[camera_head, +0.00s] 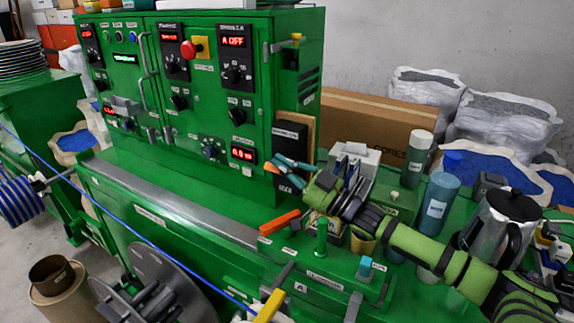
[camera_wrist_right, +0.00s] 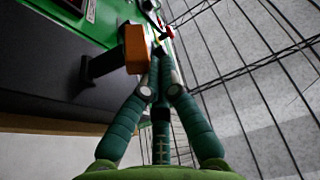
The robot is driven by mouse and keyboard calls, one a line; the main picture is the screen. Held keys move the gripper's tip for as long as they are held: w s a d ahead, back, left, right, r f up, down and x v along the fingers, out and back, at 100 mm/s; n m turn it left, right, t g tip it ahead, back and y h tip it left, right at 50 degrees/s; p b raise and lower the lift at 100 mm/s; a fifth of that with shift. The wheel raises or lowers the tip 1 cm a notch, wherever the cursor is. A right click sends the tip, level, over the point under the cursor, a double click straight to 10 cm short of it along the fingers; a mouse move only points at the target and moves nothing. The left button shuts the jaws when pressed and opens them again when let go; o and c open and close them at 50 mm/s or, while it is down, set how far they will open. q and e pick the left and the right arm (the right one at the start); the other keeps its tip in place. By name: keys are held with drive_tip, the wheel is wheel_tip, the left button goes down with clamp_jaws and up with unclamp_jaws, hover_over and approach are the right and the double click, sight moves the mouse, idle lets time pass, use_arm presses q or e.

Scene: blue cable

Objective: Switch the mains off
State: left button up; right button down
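The green control cabinet (camera_head: 200,85) stands at the back left in the head view, with dials, red displays and a red knob on yellow (camera_head: 193,48). A lever with a yellow-orange end (camera_head: 297,38) sticks out near the top of its right side. My right gripper (camera_head: 275,162), with teal fingers, is low beside the cabinet's lower right corner, well below that lever. In the right wrist view its fingers (camera_wrist_right: 157,65) converge and look shut, with nothing visible between them. An orange block on a black stem (camera_wrist_right: 136,48) appears left of the fingertips; contact is unclear. My left gripper is out of view.
Black boxes (camera_head: 290,135) are on the cabinet's lower right side. Bottles (camera_head: 437,200), a metal jug (camera_head: 500,222) and small boxes crowd the bench around my right arm. A blue cable (camera_head: 130,232) crosses the front. A cardboard box (camera_head: 375,125) stands behind.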

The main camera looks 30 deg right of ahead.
drive_tip(key=shift+f, duration=0.25)
wheel_tip(320, 180, up, 10)
idle(0.6)
drive_tip(key=shift+r, duration=0.1)
drive_tip(key=s+d+f+m+h+b, duration=0.1)
drive_tip(key=s+d+f+m+h, duration=0.1)
drive_tip(key=s+d+f+m, duration=0.4)
drive_tip(key=shift+s+d+f+t+h+b, duration=0.3)
drive_tip(key=shift+s+f+b, duration=0.15)
drive_tip(key=shift+f, duration=0.15)
drive_tip(key=shift+w, duration=0.2)
